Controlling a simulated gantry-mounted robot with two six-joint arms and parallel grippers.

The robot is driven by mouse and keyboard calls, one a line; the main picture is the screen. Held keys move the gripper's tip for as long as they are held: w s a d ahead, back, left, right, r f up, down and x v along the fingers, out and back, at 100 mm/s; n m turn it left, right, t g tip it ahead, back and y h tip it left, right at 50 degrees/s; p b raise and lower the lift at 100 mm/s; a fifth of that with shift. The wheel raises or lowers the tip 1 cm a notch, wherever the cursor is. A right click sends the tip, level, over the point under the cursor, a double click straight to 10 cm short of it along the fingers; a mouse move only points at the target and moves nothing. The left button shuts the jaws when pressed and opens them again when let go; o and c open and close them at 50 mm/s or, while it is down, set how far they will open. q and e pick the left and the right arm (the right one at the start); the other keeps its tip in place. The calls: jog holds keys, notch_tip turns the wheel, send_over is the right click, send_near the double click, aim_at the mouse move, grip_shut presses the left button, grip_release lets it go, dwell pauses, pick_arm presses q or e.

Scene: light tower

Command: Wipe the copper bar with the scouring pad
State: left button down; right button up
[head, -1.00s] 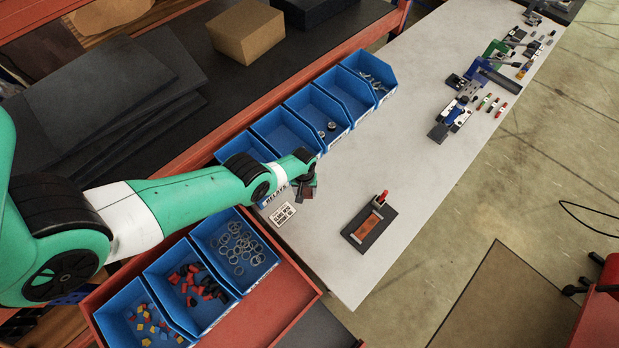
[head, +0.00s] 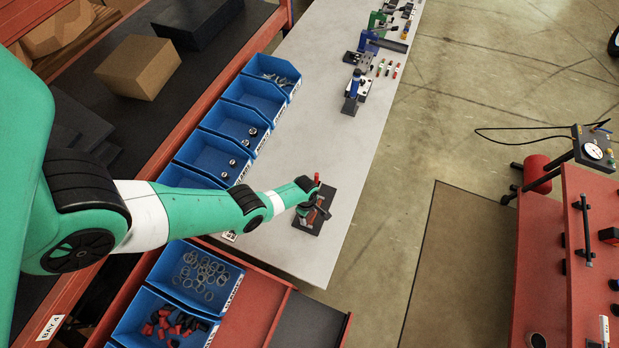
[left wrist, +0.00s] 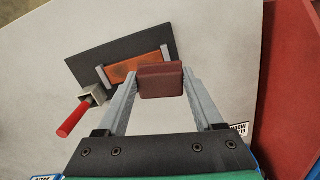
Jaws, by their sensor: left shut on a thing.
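The copper bar (left wrist: 148,66) lies on a dark base plate (left wrist: 90,65) between small grey end pieces, with a red-handled clamp (left wrist: 75,122) at one end. My left gripper (left wrist: 160,82) is shut on the dark red scouring pad (left wrist: 160,80). In the left wrist view the pad covers part of the bar's near edge; I cannot tell whether it touches the bar. In the head view my left gripper (head: 312,206) is over the dark base plate (head: 310,226) and hides much of the bar. My right gripper is not in view.
Blue bins of rings (head: 206,276) and small red and black parts (head: 170,330) stand near the bench's front. More blue bins (head: 232,125) line its left side. Small fixtures (head: 365,75) stand at the far end. The grey bench top (head: 300,125) between is clear.

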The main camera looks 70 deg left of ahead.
pick_arm(q)
jog(key=shift+f+b, duration=2.1)
jog(key=shift+f, duration=0.35)
jog(key=shift+f+b, duration=0.8)
jog(key=shift+w+a+b, duration=0.8)
jog(key=shift+w+a, duration=0.15)
jog(key=shift+a, duration=0.15)
jog(key=shift+w+a+r, duration=0.1)
jog(key=shift+w+a, duration=0.15)
jog(key=shift+a, duration=0.05)
jog(key=shift+w+a+f+b, duration=0.2)
jog(key=shift+w+a+b, duration=0.15)
jog(key=shift+b, duration=0.25)
jog(key=shift+w+a+f+b, duration=0.1)
jog(key=shift+w+a+b, duration=0.4)
jog(key=shift+a+b, duration=0.25)
jog(key=shift+w+a, duration=0.15)
jog(key=shift+w, duration=0.05)
jog(key=shift+a, duration=0.1)
